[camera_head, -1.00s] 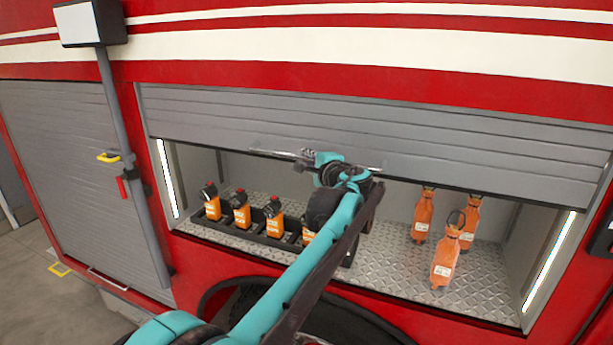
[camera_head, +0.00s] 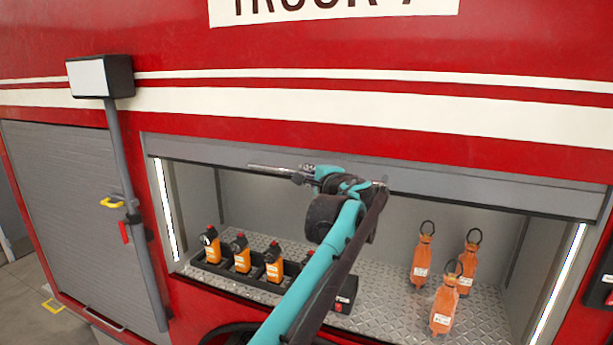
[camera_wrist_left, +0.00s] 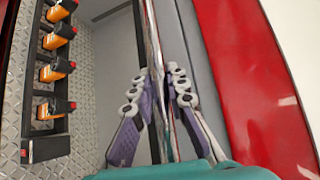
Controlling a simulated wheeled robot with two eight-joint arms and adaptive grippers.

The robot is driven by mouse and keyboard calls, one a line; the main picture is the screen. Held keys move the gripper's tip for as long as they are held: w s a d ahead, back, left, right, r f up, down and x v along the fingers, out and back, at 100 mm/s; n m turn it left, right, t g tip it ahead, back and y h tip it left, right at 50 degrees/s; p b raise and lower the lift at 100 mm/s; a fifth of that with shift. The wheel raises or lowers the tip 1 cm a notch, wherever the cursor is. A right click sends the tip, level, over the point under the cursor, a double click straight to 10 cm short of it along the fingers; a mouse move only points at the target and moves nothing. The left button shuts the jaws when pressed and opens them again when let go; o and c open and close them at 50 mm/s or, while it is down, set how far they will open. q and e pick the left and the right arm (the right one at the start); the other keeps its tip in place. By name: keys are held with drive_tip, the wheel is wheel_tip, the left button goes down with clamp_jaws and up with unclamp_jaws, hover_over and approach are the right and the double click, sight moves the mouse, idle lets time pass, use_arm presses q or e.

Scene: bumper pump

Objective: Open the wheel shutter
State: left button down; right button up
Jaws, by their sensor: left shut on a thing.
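The grey wheel shutter (camera_head: 460,192) is rolled most of the way up, so only a narrow band shows at the top of the truck compartment. A thin metal handle bar (camera_head: 268,168) runs along its lower part. My left gripper (camera_head: 312,172) is at this bar. In the left wrist view its fingers (camera_wrist_left: 158,100) are closed around the bar, which runs between them beside the grey shutter. My arm hides part of the bar and the compartment's middle. My right gripper is in neither view.
Inside the compartment, several orange-and-black devices (camera_head: 242,256) stand in a black rack (camera_head: 225,277). Three orange bottles (camera_head: 445,305) stand at the right on the metal floor. A grey post (camera_head: 128,180) with a box (camera_head: 100,77) stands at the left, near another closed shutter (camera_head: 60,190).

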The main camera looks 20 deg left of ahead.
use_arm(q)
drive_tip(key=c, duration=1.5)
unclamp_jaws()
drive_tip(key=v, duration=1.2)
